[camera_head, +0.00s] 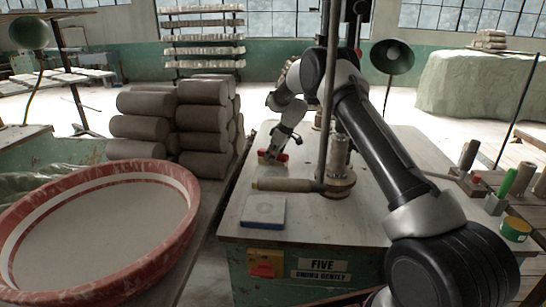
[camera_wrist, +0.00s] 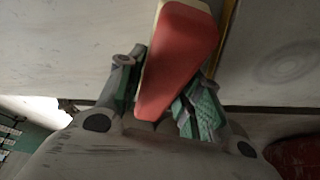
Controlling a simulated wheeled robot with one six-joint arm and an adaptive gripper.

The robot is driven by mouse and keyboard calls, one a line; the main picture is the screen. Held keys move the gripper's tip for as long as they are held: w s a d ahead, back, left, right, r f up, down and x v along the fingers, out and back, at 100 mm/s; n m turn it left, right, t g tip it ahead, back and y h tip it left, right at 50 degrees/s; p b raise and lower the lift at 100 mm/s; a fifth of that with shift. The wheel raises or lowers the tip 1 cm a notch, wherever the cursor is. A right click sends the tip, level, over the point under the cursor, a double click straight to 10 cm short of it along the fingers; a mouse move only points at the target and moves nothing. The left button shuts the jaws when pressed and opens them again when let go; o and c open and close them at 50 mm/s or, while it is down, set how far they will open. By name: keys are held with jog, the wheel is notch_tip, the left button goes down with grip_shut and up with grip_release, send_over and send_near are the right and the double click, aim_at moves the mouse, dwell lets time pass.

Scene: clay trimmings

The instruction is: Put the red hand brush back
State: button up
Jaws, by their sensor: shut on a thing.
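The red hand brush (camera_wrist: 178,55) has a red tapered body with a pale edge. In the wrist view it lies between the two green-padded fingers of my gripper (camera_wrist: 168,88), which is shut on it. In the head view my gripper (camera_head: 273,152) is low over the far left part of the worktable (camera_head: 230,225). Only a small red bit of the brush (camera_head: 283,157) shows there. I cannot tell whether the brush touches the tabletop.
A blue-edged pale block (camera_head: 263,211), a wooden-handled tool (camera_head: 283,185) and a round-based post (camera_head: 338,180) stand near my arm. Upright handles, one green (camera_head: 508,183), and a small tub (camera_head: 515,229) are at right. Stacked clay rolls (camera_head: 203,120) and a red-rimmed basin (camera_head: 170,253) are left.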

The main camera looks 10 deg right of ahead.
jog(key=shift+f, duration=0.1)
jog(key=o, duration=0.9)
jog(key=v, duration=1.2)
